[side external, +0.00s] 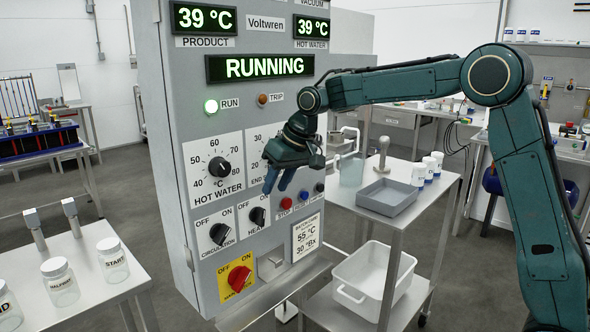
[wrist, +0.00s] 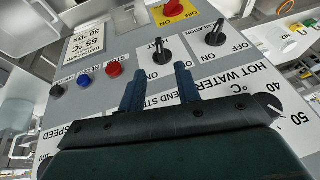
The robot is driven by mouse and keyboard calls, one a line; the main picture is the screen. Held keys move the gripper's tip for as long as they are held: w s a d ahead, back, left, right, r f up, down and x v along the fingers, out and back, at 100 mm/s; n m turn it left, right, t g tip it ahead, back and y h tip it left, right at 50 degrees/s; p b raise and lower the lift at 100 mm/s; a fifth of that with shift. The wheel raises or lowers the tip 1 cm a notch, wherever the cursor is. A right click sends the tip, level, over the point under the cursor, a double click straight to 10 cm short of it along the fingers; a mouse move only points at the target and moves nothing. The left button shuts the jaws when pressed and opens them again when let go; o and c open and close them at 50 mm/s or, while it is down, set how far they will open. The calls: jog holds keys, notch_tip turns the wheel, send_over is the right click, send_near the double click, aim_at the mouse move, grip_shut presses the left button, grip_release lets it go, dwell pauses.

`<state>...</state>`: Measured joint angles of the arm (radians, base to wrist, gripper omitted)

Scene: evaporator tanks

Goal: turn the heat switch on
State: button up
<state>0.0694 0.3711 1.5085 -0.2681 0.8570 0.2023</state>
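The heat switch (side external: 257,217) is a black rotary knob on a white plate low on the grey panel, marked OFF and ON. It also shows in the wrist view (wrist: 162,50), just beyond my fingertips. I cannot tell which mark its pointer faces. My gripper (side external: 277,186) is in front of the panel, above the heat switch in the side view. In the wrist view, the two blue fingers of my gripper (wrist: 158,75) are spread apart with nothing between them. They look short of the knob; contact is not visible.
The circulation switch (side external: 219,234) is left of the heat switch. Red stop (side external: 286,203) and other buttons are at its right. The hot water dial (side external: 219,167) is above, and the red main switch (side external: 239,278) below. A shelf cart (side external: 425,205) stands right of the panel.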

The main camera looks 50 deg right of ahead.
aim_at(265, 211)
jog(key=x, duration=1)
grip_shut()
